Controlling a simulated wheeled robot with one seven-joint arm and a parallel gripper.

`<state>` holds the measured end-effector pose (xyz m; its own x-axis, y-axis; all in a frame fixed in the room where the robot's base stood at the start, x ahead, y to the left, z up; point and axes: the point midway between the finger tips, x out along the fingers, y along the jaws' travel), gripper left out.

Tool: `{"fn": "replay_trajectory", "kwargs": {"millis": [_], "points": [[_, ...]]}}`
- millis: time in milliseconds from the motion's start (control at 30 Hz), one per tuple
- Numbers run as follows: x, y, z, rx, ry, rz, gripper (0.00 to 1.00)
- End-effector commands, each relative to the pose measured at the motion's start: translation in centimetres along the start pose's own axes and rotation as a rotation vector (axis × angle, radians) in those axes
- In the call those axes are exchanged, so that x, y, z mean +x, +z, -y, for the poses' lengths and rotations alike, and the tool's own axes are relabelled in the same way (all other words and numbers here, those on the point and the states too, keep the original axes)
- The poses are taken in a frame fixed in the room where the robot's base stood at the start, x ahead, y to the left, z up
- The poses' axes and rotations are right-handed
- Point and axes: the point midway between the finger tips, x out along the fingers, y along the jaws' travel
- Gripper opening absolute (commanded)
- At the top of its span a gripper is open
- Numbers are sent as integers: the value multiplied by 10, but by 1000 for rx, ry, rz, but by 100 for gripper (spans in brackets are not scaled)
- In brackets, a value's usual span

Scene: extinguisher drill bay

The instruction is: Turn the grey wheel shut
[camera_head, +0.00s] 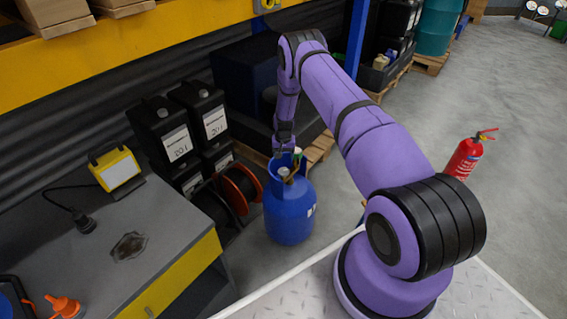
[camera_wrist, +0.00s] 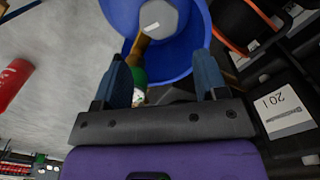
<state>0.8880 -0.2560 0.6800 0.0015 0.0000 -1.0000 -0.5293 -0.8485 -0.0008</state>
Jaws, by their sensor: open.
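The grey wheel (camera_wrist: 159,18) is a many-sided knob on a brass valve (camera_wrist: 139,45) at the top of a blue gas cylinder (camera_head: 289,217). In the wrist view the cylinder's blue collar (camera_wrist: 186,83) surrounds the valve, and a green part (camera_wrist: 139,76) shows below the brass. My gripper (camera_wrist: 163,68) is open, its two blue fingers apart with nothing clasped between them. The wheel appears beyond the fingertips, near the top edge of the wrist view. In the head view my gripper (camera_head: 285,150) is at the cylinder's top and partly hides the valve.
Black canisters (camera_head: 162,135) and an orange cable reel (camera_head: 238,186) stand close left of the cylinder. A grey workbench (camera_head: 160,235) with a yellow lamp (camera_head: 117,170) is at the lower left. A red extinguisher (camera_head: 464,158) stands right, with open floor (camera_head: 490,100) beyond.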

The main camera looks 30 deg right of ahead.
Motion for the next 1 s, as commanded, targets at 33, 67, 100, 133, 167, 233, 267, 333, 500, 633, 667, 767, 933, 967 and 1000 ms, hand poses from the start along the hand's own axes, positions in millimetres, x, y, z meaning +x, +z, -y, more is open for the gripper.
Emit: {"fn": "replay_trajectory", "kwargs": {"millis": [33,67,100,133,167,233,267,333,500,633,667,767,933,967,1000], "points": [[-7,0,0,0,0,0,66],[-10,0,0,0,0,-1,66],[-13,0,0,0,0,-1,66],[-15,0,0,0,0,-1,66],[-17,0,0,0,0,0,66],[-19,0,0,0,0,0,66],[-20,0,0,0,0,0,66],[-21,0,0,0,0,0,66],[-21,0,0,0,0,0,66],[-21,0,0,0,0,0,66],[-21,0,0,0,0,0,66],[-21,0,0,0,0,0,66],[-39,-3,4,-7,-4,-9,66],[-48,-5,6,-10,-6,-13,66],[-61,-6,9,-16,-8,-17,66]]}}
